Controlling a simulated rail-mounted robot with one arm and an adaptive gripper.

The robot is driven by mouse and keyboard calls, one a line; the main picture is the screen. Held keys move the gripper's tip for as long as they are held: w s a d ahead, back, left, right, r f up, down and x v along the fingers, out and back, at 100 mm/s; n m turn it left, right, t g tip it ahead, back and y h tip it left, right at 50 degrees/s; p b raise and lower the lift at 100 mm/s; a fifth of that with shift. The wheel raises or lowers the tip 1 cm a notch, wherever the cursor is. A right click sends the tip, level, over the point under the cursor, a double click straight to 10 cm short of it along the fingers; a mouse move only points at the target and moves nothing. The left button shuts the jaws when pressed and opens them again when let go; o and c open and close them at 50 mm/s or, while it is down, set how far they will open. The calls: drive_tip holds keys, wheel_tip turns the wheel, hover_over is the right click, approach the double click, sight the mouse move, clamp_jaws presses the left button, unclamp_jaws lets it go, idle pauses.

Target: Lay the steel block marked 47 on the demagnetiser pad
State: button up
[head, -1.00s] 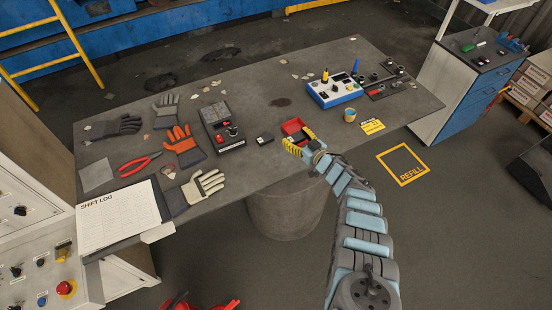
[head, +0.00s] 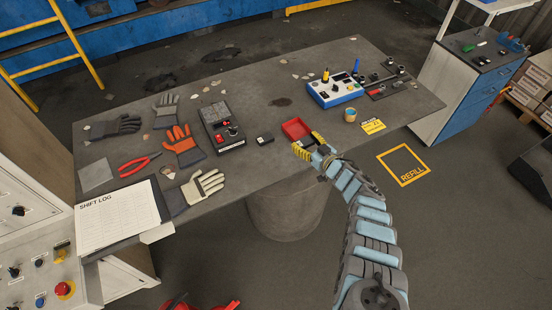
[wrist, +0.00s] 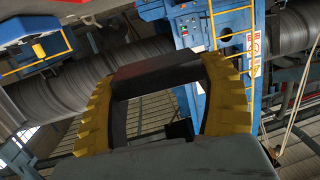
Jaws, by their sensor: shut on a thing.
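My gripper (head: 307,146) is at the front edge of the table, just in front of the red tray (head: 296,128). In the wrist view its yellow fingers (wrist: 158,74) are shut on a dark block (wrist: 155,72), held crosswise between the tips. No number on the held block can be read. A dark flat unit with red controls (head: 224,125), which looks like the demagnetiser, lies left of my gripper; its pad label cannot be read.
Gloves (head: 181,142), red pliers (head: 139,165) and a shift log clipboard (head: 117,212) lie on the left of the table (head: 260,98). A blue-white instrument (head: 335,92) and a small tin (head: 350,115) stand right of the tray.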

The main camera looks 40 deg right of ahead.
drive_tip(key=shift+s+f, duration=0.1)
drive_tip(key=shift+s, duration=0.05)
drive_tip(key=shift+s+d+f, duration=0.1)
drive_tip(key=shift+s+f, duration=0.05)
drive_tip(key=shift+s, duration=0.15)
drive_tip(key=shift+s+f, duration=0.2)
drive_tip(key=shift+f, duration=0.05)
idle(0.3)
drive_tip(key=s+a+r+b, duration=0.1)
drive_tip(key=a+b, duration=0.3)
drive_tip(key=a, duration=0.8)
drive_tip(key=shift+s+a+n+y, duration=0.3)
drive_tip(key=shift+s+a+y, duration=0.1)
drive_tip(key=shift+s, duration=0.1)
drive_tip(key=shift+d, duration=0.1)
